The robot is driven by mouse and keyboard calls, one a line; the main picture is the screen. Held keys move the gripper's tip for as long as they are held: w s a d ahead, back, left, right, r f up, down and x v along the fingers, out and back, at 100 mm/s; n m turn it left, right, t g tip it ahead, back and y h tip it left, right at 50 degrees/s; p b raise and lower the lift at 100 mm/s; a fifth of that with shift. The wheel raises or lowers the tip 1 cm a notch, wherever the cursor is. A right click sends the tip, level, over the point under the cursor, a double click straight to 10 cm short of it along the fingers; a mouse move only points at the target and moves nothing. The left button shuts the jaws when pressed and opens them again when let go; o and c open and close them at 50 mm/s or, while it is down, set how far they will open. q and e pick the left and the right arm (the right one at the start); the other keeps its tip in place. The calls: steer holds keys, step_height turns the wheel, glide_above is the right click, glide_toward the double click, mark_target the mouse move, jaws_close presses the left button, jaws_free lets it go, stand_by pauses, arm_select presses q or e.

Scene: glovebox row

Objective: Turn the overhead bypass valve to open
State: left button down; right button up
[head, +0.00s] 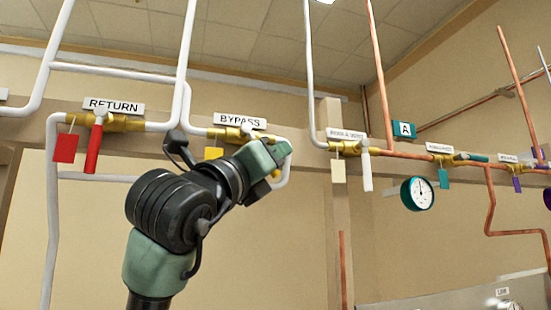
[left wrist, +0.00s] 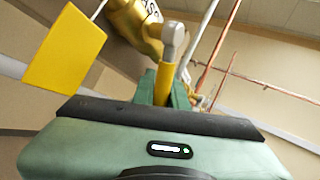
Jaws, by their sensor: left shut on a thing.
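The overhead bypass valve (head: 222,132) is a brass body on a white pipe, under a plate reading BYPASS (head: 240,121). In the left wrist view its brass body (left wrist: 136,26) is at the top, with a grey hub (left wrist: 174,36) and a yellow lever (left wrist: 164,82) running from the hub into my gripper. A yellow tag (left wrist: 64,50) hangs beside the valve. My right gripper is in neither view.
A RETURN valve (head: 124,122) with a red lever (head: 94,148) and red tag is to the left. Right of the bypass are a white-levered valve (head: 346,147), a gauge (head: 418,193) and copper pipes. White vertical pipes flank the bypass.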

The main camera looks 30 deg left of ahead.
arm_select(q)
steer(key=shift+f, duration=0.1)
steer(key=c, duration=1.4)
jaws_free()
steer(key=shift+c, duration=0.2)
steer(key=shift+s, duration=0.1)
